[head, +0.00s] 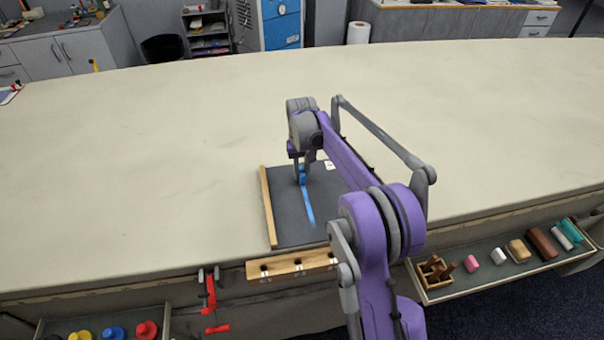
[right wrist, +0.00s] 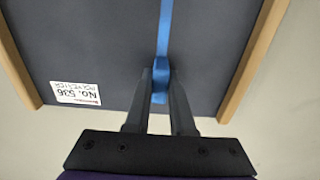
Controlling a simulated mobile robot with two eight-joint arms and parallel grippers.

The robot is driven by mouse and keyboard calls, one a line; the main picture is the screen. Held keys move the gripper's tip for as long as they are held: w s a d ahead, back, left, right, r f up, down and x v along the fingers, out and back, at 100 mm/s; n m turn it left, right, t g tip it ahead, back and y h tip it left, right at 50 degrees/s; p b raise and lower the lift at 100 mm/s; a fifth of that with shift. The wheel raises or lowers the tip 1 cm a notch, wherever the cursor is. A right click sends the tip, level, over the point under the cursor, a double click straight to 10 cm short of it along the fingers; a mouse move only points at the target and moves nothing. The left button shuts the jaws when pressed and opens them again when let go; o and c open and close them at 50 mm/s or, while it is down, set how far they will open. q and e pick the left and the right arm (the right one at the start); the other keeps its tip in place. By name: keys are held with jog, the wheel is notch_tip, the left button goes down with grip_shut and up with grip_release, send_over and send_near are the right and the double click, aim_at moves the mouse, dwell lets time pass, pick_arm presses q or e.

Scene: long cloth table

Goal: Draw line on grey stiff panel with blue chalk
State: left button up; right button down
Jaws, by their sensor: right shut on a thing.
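The grey stiff panel (head: 290,220) lies on the cloth table near its front edge, with wooden strips along its sides. My right gripper (head: 302,176) is over the far part of the panel, shut on the blue chalk (head: 302,170). In the right wrist view the chalk (right wrist: 160,82) sits between the fingertips (right wrist: 160,90). A blue line (head: 308,206) runs on the panel from the chalk toward the near side; it also shows in the right wrist view (right wrist: 166,25). My right arm hides the panel's right part. My left gripper is not in view.
A wooden strip (head: 290,265) with clips and a red clamp (head: 210,295) are at the table's front edge. A tray (head: 440,293) at the lower right holds several colored blocks. Several colored jars (head: 115,332) stand lower left. The cloth table (head: 130,150) is otherwise mostly clear.

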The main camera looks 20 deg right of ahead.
aim_at(304, 192)
jog(key=shift+s, duration=0.1)
jog(key=shift+s+a+f+b, duration=0.1)
jog(key=shift+s+a+b, duration=0.1)
jog(key=shift+s, duration=0.35)
jog(key=shift+s+a+f+b, duration=0.1)
jog(key=shift+s+b, duration=0.1)
jog(key=shift+s, duration=0.3)
jog(key=shift+s, duration=0.1)
jog(key=shift+s, duration=0.15)
jog(key=shift+s+a+r, duration=0.15)
jog(key=shift+s+a, duration=0.05)
jog(key=shift+s, duration=0.55)
jog(key=shift+s+a+r+b, duration=0.15)
jog(key=shift+s+b, duration=0.1)
jog(key=shift+s, duration=0.2)
jog(key=shift+s+a+f+b, duration=0.1)
jog(key=shift+s+b, duration=0.1)
jog(key=shift+s, duration=0.25)
jog(key=shift+s, duration=0.1)
